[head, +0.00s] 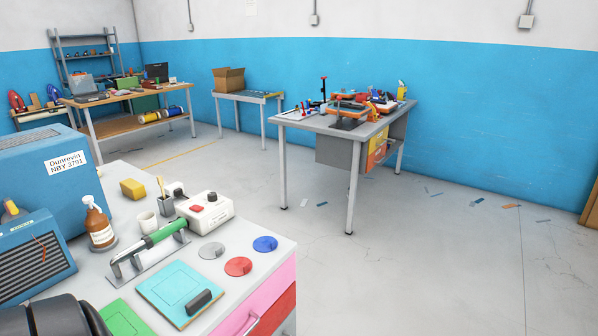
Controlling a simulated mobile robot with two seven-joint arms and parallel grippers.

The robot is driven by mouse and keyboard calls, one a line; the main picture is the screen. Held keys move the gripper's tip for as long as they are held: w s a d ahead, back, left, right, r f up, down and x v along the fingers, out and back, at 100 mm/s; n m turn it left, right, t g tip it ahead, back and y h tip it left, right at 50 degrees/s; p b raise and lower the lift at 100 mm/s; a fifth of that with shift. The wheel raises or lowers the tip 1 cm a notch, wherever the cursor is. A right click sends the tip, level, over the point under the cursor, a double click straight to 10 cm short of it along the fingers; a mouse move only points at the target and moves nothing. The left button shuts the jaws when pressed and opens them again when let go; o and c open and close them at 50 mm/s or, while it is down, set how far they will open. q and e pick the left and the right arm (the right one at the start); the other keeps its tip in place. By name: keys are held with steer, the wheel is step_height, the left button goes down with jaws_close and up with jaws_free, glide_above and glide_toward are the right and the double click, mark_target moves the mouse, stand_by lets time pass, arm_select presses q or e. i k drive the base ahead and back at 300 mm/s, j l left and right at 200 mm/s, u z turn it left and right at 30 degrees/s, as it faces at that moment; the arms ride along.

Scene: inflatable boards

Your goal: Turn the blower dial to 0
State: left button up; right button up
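A white box (204,213) with a red button (196,209) and a small black dial (212,197) stands on the near workbench (262,262), at its far right part. I take this dial to be the blower dial, but its setting is too small to read. A tool with a green handle (164,234) rests on a metal stand just in front of the box. A rounded dark part, probably of my own arm, shows in the lower left corner. Neither of my grippers can be made out in the head view.
A cluttered table (310,125) stands beyond. The floor at right is mostly clear.

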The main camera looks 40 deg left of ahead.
mark_target(212, 197)
steer(key=i+u, duration=0.25)
steer(key=i, duration=0.25)
steer(key=i+l+u, duration=0.2)
steer(key=i, duration=0.25)
steer(key=i+u, duration=0.25)
steer(key=i, duration=0.25)
